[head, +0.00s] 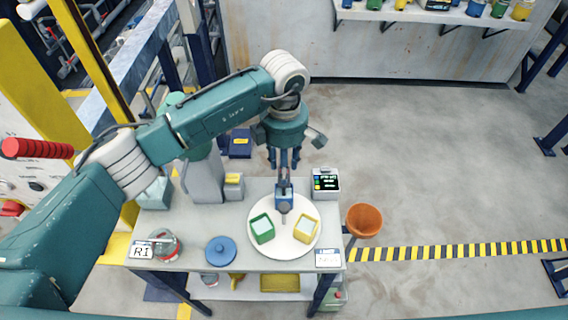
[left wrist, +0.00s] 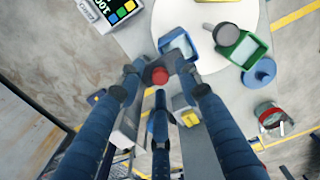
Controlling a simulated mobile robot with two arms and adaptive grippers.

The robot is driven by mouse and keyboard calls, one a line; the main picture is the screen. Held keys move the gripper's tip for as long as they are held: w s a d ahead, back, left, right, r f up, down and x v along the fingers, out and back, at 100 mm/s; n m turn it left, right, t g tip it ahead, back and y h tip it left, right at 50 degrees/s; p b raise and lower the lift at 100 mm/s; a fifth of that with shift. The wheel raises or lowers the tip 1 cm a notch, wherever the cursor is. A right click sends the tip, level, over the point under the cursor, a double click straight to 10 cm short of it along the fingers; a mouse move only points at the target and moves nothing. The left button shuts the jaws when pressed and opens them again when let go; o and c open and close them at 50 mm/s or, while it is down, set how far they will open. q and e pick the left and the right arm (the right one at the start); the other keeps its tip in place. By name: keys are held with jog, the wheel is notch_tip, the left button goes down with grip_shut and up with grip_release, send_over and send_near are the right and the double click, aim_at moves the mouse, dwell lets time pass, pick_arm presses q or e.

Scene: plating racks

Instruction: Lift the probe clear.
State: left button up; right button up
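My left gripper (head: 284,164) points down over the back part of a round white plate (head: 284,247) on the table. In the left wrist view, its blue fingers (left wrist: 160,84) stand spread around a small red-topped piece (left wrist: 160,75), with gaps visible at its sides; this may be the probe, but I cannot tell for certain. A blue-rimmed piece (left wrist: 178,46) lies just beyond the fingertips. A grey and blue upright part (head: 284,204) shows below the gripper in the head view. My right gripper is not in view.
On the plate are a green tray (head: 262,229) and a yellow tray (head: 306,228). A display box (head: 326,183) stands behind right, a grey container (head: 203,180) to the left.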

pick_arm(q)
grip_shut()
notch_tip(320, 180, up, 6)
jog(key=shift+f+b, duration=0.15)
jog(key=shift+b, duration=0.6)
jog(key=shift+w+r, duration=0.15)
jog(key=shift+r, duration=0.05)
jog(key=shift+o, duration=0.8)
grip_release()
jog(key=shift+s, duration=0.2)
jog(key=shift+w+r, duration=0.1)
jog(key=shift+r, duration=0.3)
notch_tip(320, 180, up, 11)
jog(key=shift+r, duration=0.15)
